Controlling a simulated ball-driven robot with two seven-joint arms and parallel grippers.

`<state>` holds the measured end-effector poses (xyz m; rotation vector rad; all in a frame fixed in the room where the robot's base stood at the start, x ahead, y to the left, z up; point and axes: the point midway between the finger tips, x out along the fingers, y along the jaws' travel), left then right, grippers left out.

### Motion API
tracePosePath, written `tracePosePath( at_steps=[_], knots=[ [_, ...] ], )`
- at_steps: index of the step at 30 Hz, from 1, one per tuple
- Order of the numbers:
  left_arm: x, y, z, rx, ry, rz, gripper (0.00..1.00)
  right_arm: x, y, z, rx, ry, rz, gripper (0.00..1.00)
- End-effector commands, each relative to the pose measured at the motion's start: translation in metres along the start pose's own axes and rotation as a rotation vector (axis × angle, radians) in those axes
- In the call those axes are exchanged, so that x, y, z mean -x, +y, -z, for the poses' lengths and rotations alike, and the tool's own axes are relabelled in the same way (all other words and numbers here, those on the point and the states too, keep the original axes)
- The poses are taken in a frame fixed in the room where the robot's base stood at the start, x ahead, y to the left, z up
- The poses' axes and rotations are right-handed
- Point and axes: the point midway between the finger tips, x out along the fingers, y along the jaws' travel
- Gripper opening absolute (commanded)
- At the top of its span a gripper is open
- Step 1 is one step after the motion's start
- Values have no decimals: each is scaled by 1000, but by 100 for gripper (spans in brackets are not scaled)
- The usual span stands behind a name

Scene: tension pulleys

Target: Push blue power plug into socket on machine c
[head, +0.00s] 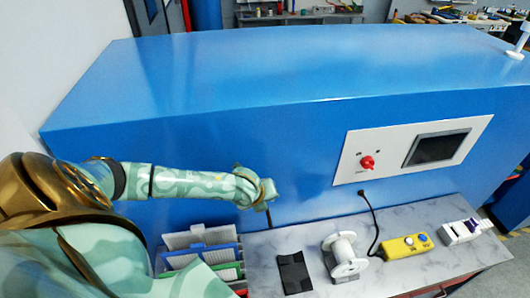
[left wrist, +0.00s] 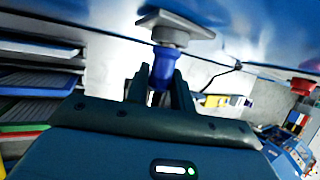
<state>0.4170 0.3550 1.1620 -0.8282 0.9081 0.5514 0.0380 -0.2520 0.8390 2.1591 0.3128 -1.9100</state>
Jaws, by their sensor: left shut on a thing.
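The large blue machine (head: 250,80) fills the middle of the head view. My left gripper (head: 267,195) is at its front face, above the left end of the worktop. In the left wrist view my left gripper (left wrist: 158,82) is shut on the blue power plug (left wrist: 163,66). A grey socket (left wrist: 176,29) on the blue face is straight ahead of the plug. The plug's far end appears to meet the socket; I cannot tell how deep it sits. The gripper hides the plug and socket in the head view. My right gripper is not in view.
The marbled worktop (head: 310,240) holds a white spool (head: 344,255), a black pad (head: 293,272), and a yellow control box (head: 407,245) with a black cable. Coloured trays (head: 200,250) stand below my left forearm. A red knob (head: 367,162) is on the panel at right.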

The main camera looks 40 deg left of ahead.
Motion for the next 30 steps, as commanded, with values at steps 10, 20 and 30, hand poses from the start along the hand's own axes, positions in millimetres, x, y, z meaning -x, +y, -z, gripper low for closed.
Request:
tracePosePath(
  at_steps=[10,20,30],
  knots=[
    [-2,0,-4,0,0,1,49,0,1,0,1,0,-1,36],
    [3,0,-4,0,0,0,49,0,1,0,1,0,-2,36],
    [70,0,-5,-5,-1,1,49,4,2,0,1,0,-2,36]
  ],
)
